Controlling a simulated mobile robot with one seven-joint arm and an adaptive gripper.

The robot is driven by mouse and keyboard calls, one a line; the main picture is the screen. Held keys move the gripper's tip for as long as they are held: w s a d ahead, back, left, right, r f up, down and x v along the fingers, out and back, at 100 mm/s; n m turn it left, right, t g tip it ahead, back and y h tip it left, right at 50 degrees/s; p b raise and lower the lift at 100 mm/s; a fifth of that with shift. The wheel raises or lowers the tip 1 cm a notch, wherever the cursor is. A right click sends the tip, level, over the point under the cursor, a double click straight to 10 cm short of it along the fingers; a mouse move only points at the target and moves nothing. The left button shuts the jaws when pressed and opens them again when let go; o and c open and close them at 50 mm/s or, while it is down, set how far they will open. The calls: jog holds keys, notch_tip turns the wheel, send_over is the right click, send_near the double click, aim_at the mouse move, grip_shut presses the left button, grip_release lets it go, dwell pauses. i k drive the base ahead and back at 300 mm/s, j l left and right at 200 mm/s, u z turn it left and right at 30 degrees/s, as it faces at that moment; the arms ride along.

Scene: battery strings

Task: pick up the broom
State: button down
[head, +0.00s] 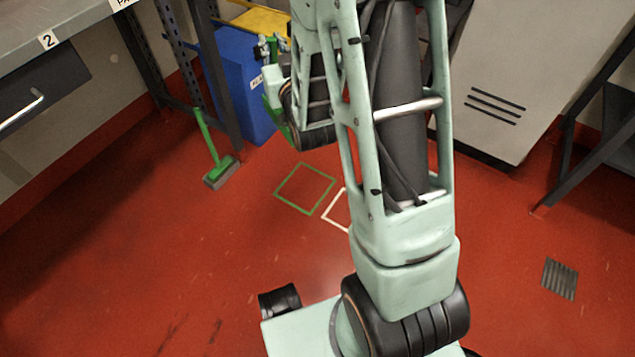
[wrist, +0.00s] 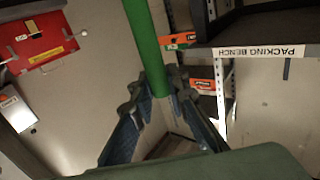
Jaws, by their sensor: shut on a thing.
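A bright green broom handle (wrist: 145,45) runs down from the top of the wrist view and ends from sight between the fingers of my gripper (wrist: 158,84). The fingers are shut on it. In the head view my gripper (head: 269,47) is small and partly hidden beside my arm, near the blue bin. A green-handled broom (head: 209,145) with a grey-green head shows on the red floor by the bench leg, tilted. I cannot tell from the head view whether this is the pole in my fingers.
A blue bin (head: 237,85) stands behind, near a metal bench (head: 75,22) at left. A grey cabinet (head: 520,75) is at right. The wrist view shows a packing bench (wrist: 262,22) and a red box (wrist: 38,42).

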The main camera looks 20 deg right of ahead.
aim_at(221, 168)
jog(key=z, duration=1)
jog(key=k+j, duration=0.1)
jog(key=j, duration=0.9)
jog(key=k+j+z, duration=0.1)
jog(key=j, duration=0.4)
jog(key=k+j, duration=0.15)
jog(key=j, duration=0.35)
jog(key=i, duration=0.9)
